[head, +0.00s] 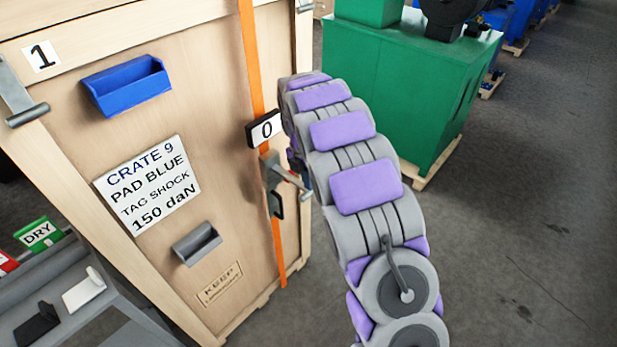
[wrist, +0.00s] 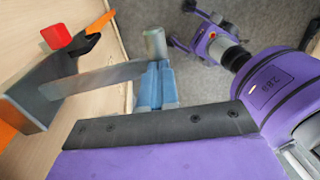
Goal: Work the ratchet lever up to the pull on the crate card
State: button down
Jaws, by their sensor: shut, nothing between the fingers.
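The crate card (head: 148,184) on the wooden crate (head: 215,130) reads CRATE 9, PAD BLUE, TAG SHOCK, 150 daN. An orange strap (head: 250,55) runs down the crate's face, with a display (head: 264,129) reading 0. Below it is the ratchet (head: 272,172), its lever partly hidden by my arm. In the wrist view the grey lever (wrist: 95,78) reaches out from the dark ratchet body to a round grip (wrist: 155,43). My gripper (wrist: 160,68) has its blue fingers shut and empty, right at the lever's outer end; I cannot tell whether they touch it. The head view hides the fingers.
A blue bin (head: 127,84) and a grey holder (head: 196,243) are fixed to the crate's face. A rack (head: 110,312) with a green DRY card (head: 38,233) stands at left. A green machine (head: 400,85) stands behind my arm. The floor at right is clear.

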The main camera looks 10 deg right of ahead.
jog(key=shift+f, duration=0.15)
jog(key=shift+s+d+f+t+y+b, duration=0.1)
jog(key=shift+s+f+t+y+b, duration=0.15)
jog(key=shift+f+t+y+b, duration=0.55)
notch_tip(320, 180, down, 10)
jog(key=w+t+y+b, duration=0.1)
jog(key=t+y+b, duration=0.2)
jog(key=b, duration=0.8)
jog(key=t, duration=0.2)
jog(key=shift+w+a+t+y, duration=0.15)
jog(key=shift+a+t+y, duration=0.25)
jog(key=shift+a, duration=0.1)
